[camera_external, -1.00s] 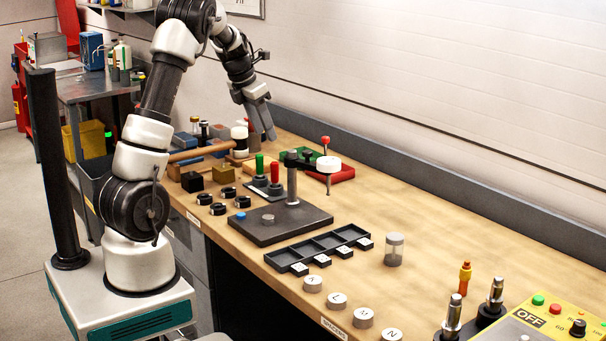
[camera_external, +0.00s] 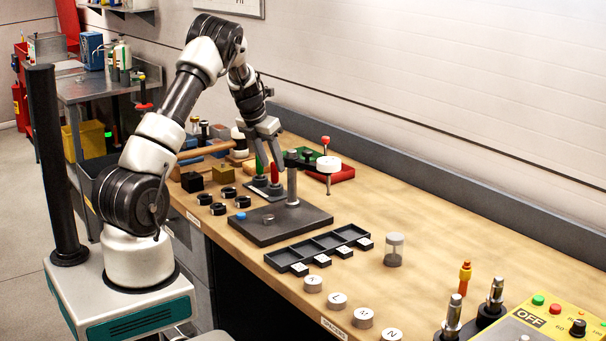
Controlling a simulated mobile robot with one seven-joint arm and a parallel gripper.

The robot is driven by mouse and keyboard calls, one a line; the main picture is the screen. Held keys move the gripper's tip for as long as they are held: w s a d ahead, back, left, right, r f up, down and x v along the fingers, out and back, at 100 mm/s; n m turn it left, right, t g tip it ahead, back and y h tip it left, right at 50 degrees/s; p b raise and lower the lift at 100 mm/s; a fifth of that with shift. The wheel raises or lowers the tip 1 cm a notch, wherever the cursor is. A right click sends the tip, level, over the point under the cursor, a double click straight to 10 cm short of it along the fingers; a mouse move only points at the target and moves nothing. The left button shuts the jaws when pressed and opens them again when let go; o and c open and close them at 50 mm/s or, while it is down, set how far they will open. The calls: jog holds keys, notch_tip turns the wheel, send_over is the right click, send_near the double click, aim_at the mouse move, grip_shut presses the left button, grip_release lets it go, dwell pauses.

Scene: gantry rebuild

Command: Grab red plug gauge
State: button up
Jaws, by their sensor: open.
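The red plug gauge (camera_external: 274,173) stands upright on a small dark base, beside the green plug gauge (camera_external: 259,163). My gripper (camera_external: 270,158) points down from above with its fingers spread, right at the two gauges. The fingers overlap the upper parts of both gauges in this view. I cannot tell whether the red one is between the fingers or whether any finger touches it. The gripper holds nothing that I can see.
Black rings (camera_external: 219,208) lie in front left. A dark compartment tray (camera_external: 318,249) lies nearer. The bench's right middle is mostly clear.

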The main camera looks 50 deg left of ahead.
aim_at(275, 174)
jog(key=x, duration=0.5)
jog(key=shift+a, duration=0.2)
grip_shut()
